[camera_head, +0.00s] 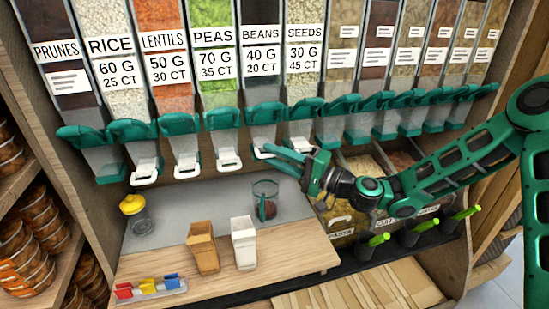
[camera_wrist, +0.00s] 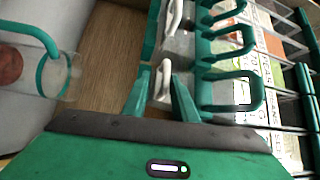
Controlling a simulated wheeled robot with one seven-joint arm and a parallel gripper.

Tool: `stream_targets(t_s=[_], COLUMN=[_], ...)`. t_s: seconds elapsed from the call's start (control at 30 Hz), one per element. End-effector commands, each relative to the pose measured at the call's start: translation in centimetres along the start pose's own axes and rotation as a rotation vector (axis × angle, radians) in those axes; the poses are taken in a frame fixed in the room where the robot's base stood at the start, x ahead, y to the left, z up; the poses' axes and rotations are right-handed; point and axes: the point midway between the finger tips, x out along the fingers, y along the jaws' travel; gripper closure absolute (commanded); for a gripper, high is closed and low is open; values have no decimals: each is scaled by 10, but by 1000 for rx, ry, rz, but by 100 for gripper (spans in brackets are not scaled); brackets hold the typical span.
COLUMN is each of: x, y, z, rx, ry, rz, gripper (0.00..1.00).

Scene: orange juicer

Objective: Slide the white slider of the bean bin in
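The bean bin (camera_head: 262,95) carries a BEANS label, with a green spout below it. Its white slider (camera_head: 258,153) sticks out at the spout's bottom, partly hidden by my gripper. My gripper (camera_head: 268,156) comes from the right, its fingertips at this slider. In the wrist view, my gripper's green fingers (camera_wrist: 160,86) are apart, with a white slider (camera_wrist: 164,74) between their tips. Small gaps show beside it, and I cannot tell whether either finger touches it. A clear cup (camera_head: 266,190) with a green handle stands below, with dark red contents.
The seeds bin's slider (camera_head: 302,145) and the peas bin's slider (camera_head: 228,159) are close on either side. A wooden container (camera_head: 202,247) and a white one (camera_head: 244,243) stand on the counter. A yellow-lidded jar (camera_head: 138,217) stands at left. Green-handled scoops (camera_head: 379,239) are at right.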

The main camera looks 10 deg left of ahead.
Motion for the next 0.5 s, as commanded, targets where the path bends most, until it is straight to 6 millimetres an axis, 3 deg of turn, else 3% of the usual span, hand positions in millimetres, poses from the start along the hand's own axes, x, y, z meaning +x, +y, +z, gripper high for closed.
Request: stream_targets(t_s=[0.33, 0.5], x=[-2, -20], y=[-2, -1], z=[2, 1], rx=[3, 5], ry=[-5, -2], rz=[-4, -2], gripper=[72, 72])
